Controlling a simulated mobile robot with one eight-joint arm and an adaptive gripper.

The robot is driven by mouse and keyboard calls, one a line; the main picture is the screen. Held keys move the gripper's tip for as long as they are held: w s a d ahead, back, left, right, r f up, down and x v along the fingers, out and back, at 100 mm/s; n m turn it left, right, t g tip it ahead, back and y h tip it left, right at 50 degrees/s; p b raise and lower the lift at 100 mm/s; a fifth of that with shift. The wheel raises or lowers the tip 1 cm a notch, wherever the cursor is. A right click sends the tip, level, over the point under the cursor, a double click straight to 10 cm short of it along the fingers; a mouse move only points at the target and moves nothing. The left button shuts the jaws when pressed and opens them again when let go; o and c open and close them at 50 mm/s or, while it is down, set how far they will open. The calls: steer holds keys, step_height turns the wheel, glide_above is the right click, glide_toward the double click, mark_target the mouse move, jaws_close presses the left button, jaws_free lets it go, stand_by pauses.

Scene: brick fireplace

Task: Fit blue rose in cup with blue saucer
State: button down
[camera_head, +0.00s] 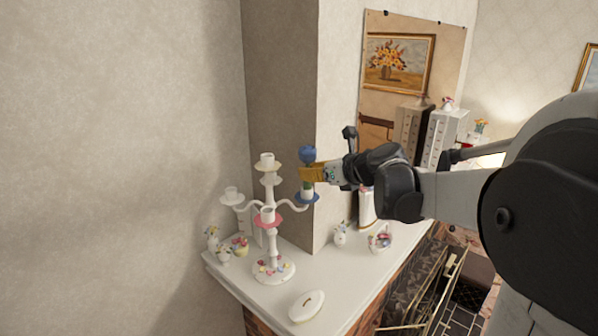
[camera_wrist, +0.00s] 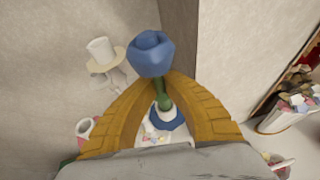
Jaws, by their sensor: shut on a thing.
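A blue rose (camera_head: 308,154) with a green stem is held upright in my gripper (camera_head: 308,174), which has yellow fingers. In the wrist view the rose (camera_wrist: 151,53) stands between the closed fingers of my gripper (camera_wrist: 155,95). Directly below it is the cup (camera_head: 307,189) with the blue saucer (camera_head: 307,198), on the right arm of a white candelabra. In the wrist view the blue saucer (camera_wrist: 168,121) shows below the stem. The stem's lower end is at the cup's mouth; I cannot tell how far inside it is.
The candelabra (camera_head: 273,245) also bears a pink saucer (camera_head: 267,222) and pale ones. It stands on a white mantel (camera_head: 260,295) with small flower ornaments (camera_head: 240,246) and a lidded white dish (camera_head: 306,305). A wall corner is close behind my gripper.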

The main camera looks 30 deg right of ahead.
steer(key=shift+f+b, duration=0.6)
steer(key=shift+f, duration=0.2)
steer(key=c, duration=1.5)
jaws_free()
steer(key=shift+r, duration=0.1)
steer(key=v, duration=1.2)
